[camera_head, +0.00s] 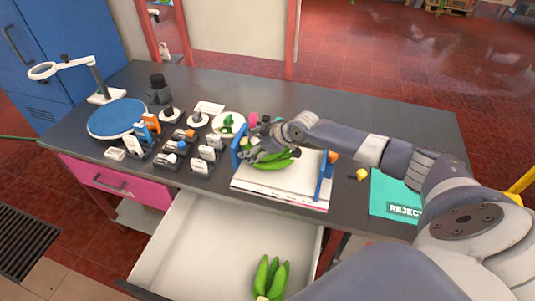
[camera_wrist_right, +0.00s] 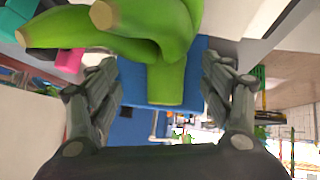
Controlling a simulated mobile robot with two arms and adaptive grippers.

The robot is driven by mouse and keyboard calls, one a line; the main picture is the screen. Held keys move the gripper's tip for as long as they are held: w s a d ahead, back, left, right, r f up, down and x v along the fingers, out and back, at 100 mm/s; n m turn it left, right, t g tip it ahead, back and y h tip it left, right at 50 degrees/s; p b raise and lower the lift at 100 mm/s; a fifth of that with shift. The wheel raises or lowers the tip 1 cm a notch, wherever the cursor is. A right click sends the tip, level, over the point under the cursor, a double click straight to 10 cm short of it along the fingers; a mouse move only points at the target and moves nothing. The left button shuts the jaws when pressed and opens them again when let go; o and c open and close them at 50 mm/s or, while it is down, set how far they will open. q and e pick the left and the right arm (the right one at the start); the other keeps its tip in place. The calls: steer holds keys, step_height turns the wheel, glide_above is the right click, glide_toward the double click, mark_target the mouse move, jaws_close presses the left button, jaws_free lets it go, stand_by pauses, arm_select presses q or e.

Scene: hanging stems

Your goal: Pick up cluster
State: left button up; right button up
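A green banana cluster (camera_head: 272,164) lies over the white board between the blue uprights. My right gripper (camera_head: 256,150) is at its left end, partly covering it. In the right wrist view the cluster (camera_wrist_right: 160,25) fills the top, with its thick stem (camera_wrist_right: 165,84) between the two fingers of my right gripper (camera_wrist_right: 160,68). The fingers are apart, with gaps on both sides of the stem, so the gripper is open. A second green cluster (camera_head: 270,276) lies in the open drawer. My left gripper is not in view.
The white board (camera_head: 270,190) has a blue upright (camera_head: 325,178) at its right. A teal reject mat (camera_head: 390,190) lies farther right. Small labelled blocks (camera_head: 172,160) and a round blue plate (camera_head: 117,117) stand left. The drawer (camera_head: 205,245) is pulled out in front.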

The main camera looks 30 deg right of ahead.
jaws_close()
steer(key=shift+s, duration=0.1)
